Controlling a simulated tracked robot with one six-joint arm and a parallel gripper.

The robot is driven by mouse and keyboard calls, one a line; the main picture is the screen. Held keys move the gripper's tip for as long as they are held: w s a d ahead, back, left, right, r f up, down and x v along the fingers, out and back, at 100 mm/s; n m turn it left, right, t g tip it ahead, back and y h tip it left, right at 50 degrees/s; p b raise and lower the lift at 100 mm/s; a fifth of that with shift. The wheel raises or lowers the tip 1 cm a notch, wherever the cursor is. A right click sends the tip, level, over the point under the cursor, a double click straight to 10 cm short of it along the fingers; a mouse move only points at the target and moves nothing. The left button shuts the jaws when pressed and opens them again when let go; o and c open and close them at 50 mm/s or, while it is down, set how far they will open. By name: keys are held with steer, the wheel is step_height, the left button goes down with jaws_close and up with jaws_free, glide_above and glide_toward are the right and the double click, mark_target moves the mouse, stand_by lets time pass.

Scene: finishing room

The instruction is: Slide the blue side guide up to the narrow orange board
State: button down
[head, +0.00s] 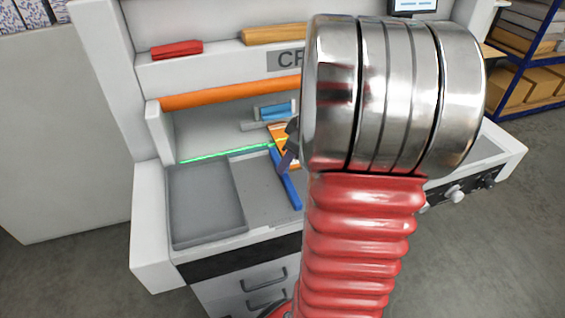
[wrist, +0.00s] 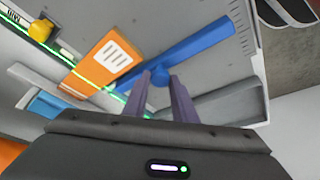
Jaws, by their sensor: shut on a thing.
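The blue side guide (head: 288,188) is a long bar lying on the grey machine bed; it also shows in the wrist view (wrist: 205,44). The narrow orange board (wrist: 104,62) has a white label and lies left of the guide in the wrist view. A thin wedge of bed shows between them there, narrowing toward the guide's lower left end. In the head view the board (head: 280,131) is partly hidden behind my gripper (head: 289,150). My gripper's fingers (wrist: 162,80) are shut on the guide's round blue knob.
A green light line (head: 225,152) crosses the bed and the board. A light blue block (head: 276,111) sits behind the board. A grey tray (head: 205,205) is at the bed's left, and an orange roller (head: 230,94) spans above. My arm hides the bed's right part.

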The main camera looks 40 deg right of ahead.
steer(key=shift+w+d+r, duration=0.1)
steer(key=shift+w, duration=0.05)
steer(key=c, duration=1.5)
jaws_free()
steer(key=shift+o, duration=0.2)
steer(key=v, duration=1.3)
steer(key=shift+s+r, duration=0.3)
steer(key=shift+w, duration=0.1)
